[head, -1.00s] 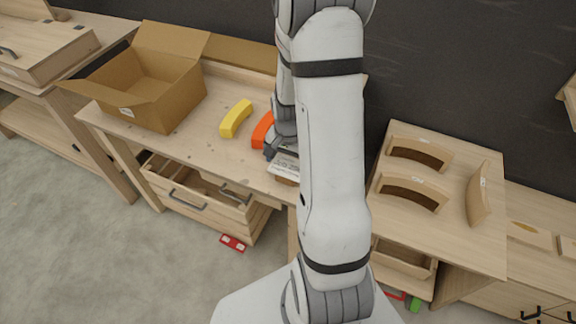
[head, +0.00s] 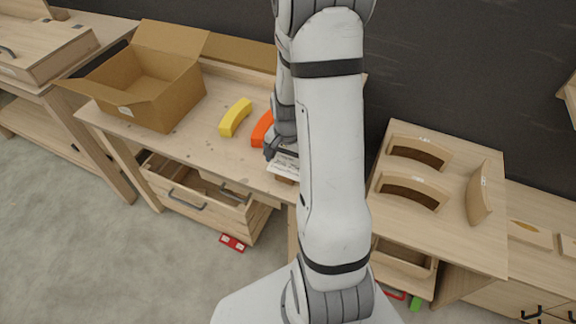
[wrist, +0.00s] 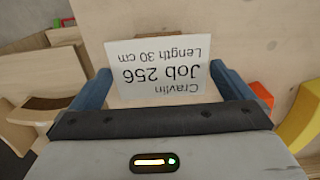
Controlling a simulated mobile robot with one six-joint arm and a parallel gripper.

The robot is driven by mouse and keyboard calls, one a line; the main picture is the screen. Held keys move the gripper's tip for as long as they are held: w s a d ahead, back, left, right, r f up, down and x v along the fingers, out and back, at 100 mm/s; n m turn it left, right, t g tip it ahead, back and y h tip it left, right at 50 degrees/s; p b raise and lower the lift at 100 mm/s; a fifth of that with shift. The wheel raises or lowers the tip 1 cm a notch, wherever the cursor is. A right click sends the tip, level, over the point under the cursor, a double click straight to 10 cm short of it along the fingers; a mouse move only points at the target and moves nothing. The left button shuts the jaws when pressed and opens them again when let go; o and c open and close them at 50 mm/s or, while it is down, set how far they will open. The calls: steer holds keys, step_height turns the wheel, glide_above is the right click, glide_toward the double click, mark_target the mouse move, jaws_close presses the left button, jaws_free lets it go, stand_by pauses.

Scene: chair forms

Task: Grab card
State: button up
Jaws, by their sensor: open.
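The white card (wrist: 160,70) fills the middle of the wrist view. Its printed text reads upside down: Cravlin, Job 256, Length 30 cm. My gripper (wrist: 159,76) is open, with one blue-grey finger on each side of the card. I cannot tell whether the fingers touch its edges. In the head view the card (head: 286,165) lies at the front edge of the wooden workbench (head: 190,147), partly hidden by my gripper and arm. A small brown piece shows below it.
An orange curved block (head: 262,129) and a yellow curved block (head: 235,117) lie left of my gripper. An open cardboard box (head: 158,105) stands further left. A table with curved wooden forms (head: 412,190) is on the right. The bench front between box and card is mostly clear.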

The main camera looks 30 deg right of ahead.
steer(key=shift+c, duration=0.4)
steer(key=c, duration=0.5)
